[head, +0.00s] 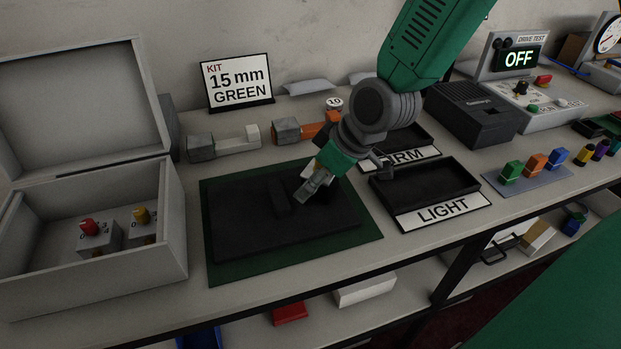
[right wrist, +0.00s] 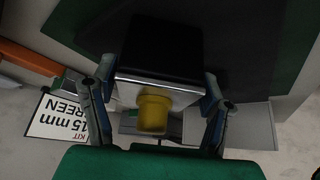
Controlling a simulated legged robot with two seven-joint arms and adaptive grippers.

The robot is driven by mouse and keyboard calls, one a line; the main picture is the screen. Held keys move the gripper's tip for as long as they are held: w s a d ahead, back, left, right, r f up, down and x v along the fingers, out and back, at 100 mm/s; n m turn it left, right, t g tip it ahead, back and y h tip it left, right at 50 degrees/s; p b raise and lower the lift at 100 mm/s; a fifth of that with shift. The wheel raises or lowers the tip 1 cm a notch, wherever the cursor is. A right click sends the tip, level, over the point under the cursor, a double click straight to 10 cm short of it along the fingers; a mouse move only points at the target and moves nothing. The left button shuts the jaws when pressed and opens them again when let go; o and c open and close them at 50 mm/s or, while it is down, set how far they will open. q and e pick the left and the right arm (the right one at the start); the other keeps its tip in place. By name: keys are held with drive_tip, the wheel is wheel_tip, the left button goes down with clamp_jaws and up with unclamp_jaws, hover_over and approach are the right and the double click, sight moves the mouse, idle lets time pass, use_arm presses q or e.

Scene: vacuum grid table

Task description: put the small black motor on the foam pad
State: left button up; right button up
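The small black motor (right wrist: 160,45) shows in the right wrist view as a dark block with a pale metal end face and a yellow cylinder (right wrist: 153,112) toward my palm. The fingers of my right gripper (right wrist: 160,82) flank it and appear closed on its sides. In the head view my right gripper (head: 316,186) is low over the black foam pad (head: 240,225), which lies on a green mat (head: 228,270). A dark raised shape (head: 281,195) is beside the fingers; whether it is the motor's body is unclear, black against black. My left gripper is not in view.
An open grey box (head: 130,265) with red- and yellow-topped parts stands at left. Black trays labelled LIGHT (head: 425,185) and a partly hidden one are at right. A kit sign (head: 238,82) and several grey and orange parts stand behind the pad.

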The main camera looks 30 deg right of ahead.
drive_tip(key=p+v, duration=0.2)
drive_tip(key=v, duration=0.9)
